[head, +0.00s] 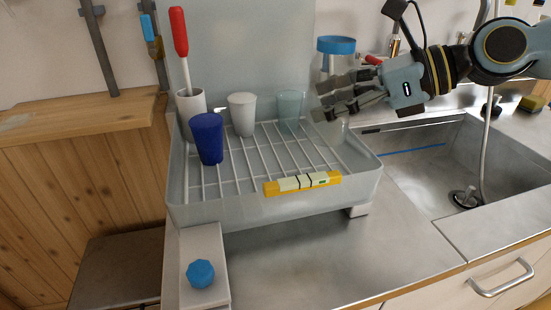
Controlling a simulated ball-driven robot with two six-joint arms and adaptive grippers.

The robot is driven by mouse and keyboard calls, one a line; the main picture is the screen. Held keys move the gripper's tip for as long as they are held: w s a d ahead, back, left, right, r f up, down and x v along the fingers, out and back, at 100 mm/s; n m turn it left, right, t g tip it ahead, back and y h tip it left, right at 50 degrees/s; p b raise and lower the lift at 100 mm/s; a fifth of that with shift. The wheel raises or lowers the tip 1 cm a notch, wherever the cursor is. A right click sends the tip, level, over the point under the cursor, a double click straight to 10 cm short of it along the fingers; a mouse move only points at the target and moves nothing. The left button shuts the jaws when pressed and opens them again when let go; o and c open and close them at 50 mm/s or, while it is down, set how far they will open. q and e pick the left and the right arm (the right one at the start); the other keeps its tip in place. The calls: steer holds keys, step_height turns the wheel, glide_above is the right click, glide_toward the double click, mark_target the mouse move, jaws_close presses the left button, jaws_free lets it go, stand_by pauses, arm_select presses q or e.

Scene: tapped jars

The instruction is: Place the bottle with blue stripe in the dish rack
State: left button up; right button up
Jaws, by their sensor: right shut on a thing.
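A clear, see-through bottle with a blue stripe (336,45) around its top stands roughly upright at the rear right of the dish rack. The dish rack (225,213) is a pale tray with a white wire grid. My right gripper (326,101) comes in from the right and is shut on the bottle, its fingers across the bottle's middle. The fingers hide part of the bottle. I cannot tell whether its base touches the rack. My left gripper is not in view.
A blue cup (207,139), white cup (242,114) and teal glass (290,110) stand in the rack. A white holder (191,109) with a red-handled brush is at its left rear corner. A sink (455,165) lies right.

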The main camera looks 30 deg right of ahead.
arm_select(q)
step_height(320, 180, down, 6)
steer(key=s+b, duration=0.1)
steer(key=b, duration=0.4)
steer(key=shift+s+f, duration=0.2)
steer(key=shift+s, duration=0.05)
arm_select(e)
steer(key=shift+w+a+f, duration=0.8)
steer(key=shift+w+f, duration=0.55)
steer(key=shift+f, duration=0.25)
steer(key=shift+w+a+f, duration=0.75)
steer(key=shift+w+f, duration=0.55)
steer(key=shift+f, duration=0.25)
steer(key=shift+w+a+f, duration=0.8)
steer(key=shift+w+f, duration=0.55)
steer(key=shift+f, duration=0.25)
steer(key=shift+f, duration=0.15)
steer(key=o, duration=1.3)
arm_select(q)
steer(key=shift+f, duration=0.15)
